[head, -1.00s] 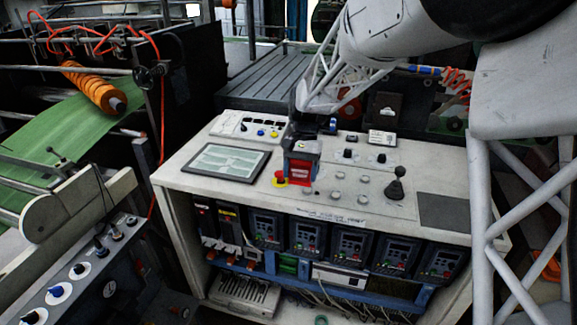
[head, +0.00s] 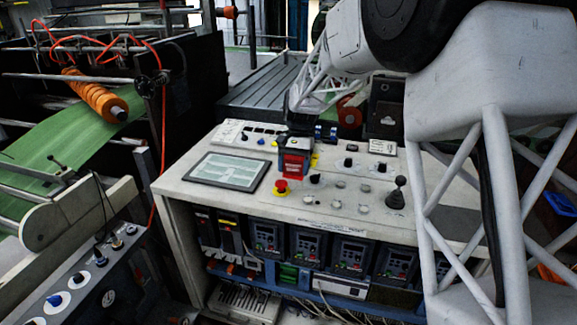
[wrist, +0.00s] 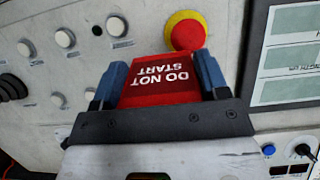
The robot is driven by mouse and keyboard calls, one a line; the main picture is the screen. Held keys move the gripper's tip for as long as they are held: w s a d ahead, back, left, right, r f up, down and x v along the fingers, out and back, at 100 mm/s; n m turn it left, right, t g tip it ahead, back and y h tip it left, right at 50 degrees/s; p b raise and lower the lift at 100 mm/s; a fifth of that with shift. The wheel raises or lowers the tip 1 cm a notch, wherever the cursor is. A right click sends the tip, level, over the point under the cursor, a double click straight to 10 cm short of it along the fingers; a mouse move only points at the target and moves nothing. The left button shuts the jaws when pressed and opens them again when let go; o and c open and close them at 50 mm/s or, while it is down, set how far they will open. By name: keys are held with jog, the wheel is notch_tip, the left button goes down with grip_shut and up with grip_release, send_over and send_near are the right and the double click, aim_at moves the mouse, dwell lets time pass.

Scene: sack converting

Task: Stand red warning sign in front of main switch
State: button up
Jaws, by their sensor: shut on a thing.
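The red warning sign (head: 292,164) reads "DO NOT START" and is held over the control console, just behind the red emergency-stop button as the head view shows it. My gripper (head: 293,150) is shut on it. In the wrist view the sign (wrist: 160,88) sits between the two blue fingers of my gripper (wrist: 158,72), its lettering upside down. I cannot tell whether its lower edge touches the panel. I cannot tell which control is the main switch; my gripper and the sign hide part of the panel.
The red button (head: 281,186) on a yellow base is close to the sign; it also shows in the wrist view (wrist: 187,33). A flat screen (head: 228,171) lies to the left. Several knobs and a black joystick (head: 396,193) stand to the right on the console top (head: 338,222).

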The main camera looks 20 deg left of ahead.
aim_at(288, 156)
jog(key=shift+w+a+f, duration=0.1)
jog(key=shift+w+a, duration=0.5)
jog(key=shift+w, duration=0.5)
jog(key=shift+w+a+f, duration=0.15)
jog(key=shift+w+a, duration=0.4)
jog(key=shift+w, duration=0.5)
jog(key=shift+w+a+f, duration=0.1)
jog(key=shift+w+a, duration=0.5)
jog(key=shift+w, duration=0.5)
jog(key=shift+f, duration=1.75)
jog(key=shift+f, duration=0.1)
jog(key=o, duration=1)
jog(key=v, duration=1.2)
jog(key=shift+s, duration=0.1)
jog(key=shift+d, duration=0.1)
